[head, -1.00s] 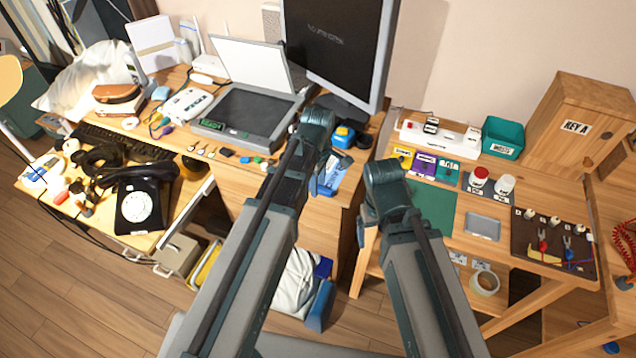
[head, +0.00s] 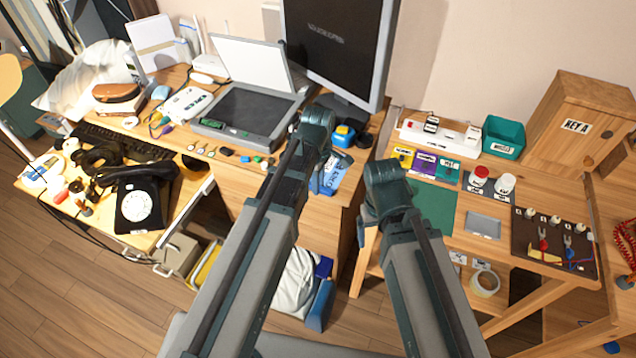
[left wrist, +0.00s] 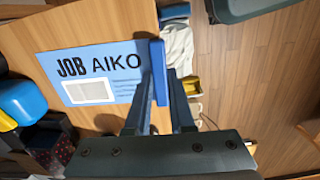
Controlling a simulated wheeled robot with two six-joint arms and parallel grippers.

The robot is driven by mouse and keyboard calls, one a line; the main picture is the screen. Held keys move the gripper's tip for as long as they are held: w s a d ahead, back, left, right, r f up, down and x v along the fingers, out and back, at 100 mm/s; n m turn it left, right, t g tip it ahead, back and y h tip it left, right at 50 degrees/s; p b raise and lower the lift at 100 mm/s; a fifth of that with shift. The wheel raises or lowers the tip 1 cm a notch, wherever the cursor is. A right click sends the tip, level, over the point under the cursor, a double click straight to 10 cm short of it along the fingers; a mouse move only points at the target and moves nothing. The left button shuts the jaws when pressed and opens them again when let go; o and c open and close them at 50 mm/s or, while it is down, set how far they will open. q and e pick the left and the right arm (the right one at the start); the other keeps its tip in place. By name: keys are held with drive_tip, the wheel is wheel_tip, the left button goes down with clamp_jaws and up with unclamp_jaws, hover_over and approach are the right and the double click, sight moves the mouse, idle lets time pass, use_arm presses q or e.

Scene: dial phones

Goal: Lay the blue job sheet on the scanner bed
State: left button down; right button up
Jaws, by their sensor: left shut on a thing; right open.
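The blue job sheet (left wrist: 106,62), marked JOB AIKO, lies at the edge of the wooden desk in the left wrist view. It also shows in the head view (head: 336,172), partly hidden by my left arm. My left gripper (left wrist: 158,72) is shut on the sheet's right edge; in the head view its blue fingers are mostly hidden behind the arm. The scanner bed (head: 245,108) is a dark glass in a grey frame, left of the sheet, with its white lid (head: 250,62) raised. My right gripper (head: 361,232) is open, low between the desks and mostly hidden by its arm.
A monitor (head: 335,45) stands behind the scanner's right side. A blue and yellow item (head: 343,135) sits behind the sheet. Small keys and tags (head: 215,150) lie before the scanner. A black dial phone (head: 140,200) is at left. The scanner glass is clear.

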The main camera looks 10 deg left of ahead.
use_arm(q)
drive_tip(key=shift+w+r, duration=0.1)
drive_tip(key=shift+r, duration=0.05)
drive_tip(key=shift+r+p, duration=2.4)
drive_tip(key=shift+p, duration=0.15)
drive_tip(key=shift+f, duration=0.1)
